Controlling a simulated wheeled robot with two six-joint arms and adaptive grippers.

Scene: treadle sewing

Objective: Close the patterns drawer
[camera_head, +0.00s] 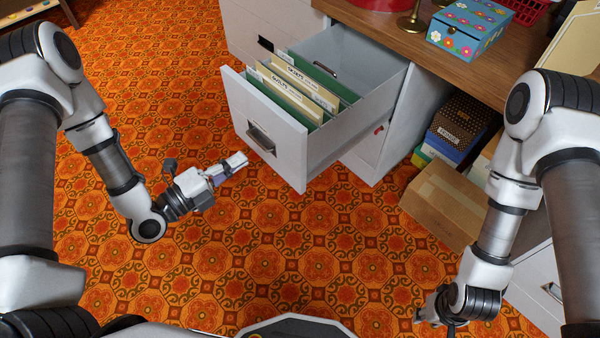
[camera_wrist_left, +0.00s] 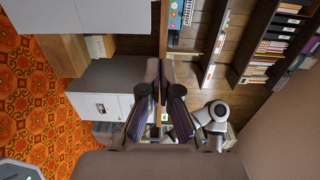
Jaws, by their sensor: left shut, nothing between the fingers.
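The patterns drawer (camera_head: 265,140) is a grey metal file drawer pulled far out of its cabinet (camera_head: 400,125) in the head view. It holds green and cream folders (camera_head: 300,90) with printed tabs. Its front has a recessed metal handle (camera_head: 261,137). My left gripper (camera_head: 238,161) is shut and empty, in front of and slightly below the drawer front, with a gap between them in the picture. The left wrist view shows its two dark fingers (camera_wrist_left: 161,68) together. My right gripper (camera_head: 428,310) is low at the bottom right, partly hidden by its wrist, away from the drawer.
A cardboard box (camera_head: 445,205) and stacked boxes (camera_head: 455,128) stand on the floor right of the cabinet. The wooden top (camera_head: 415,45) above carries a blue flowered box (camera_head: 468,28). The patterned carpet (camera_head: 330,245) in front of the drawer is clear.

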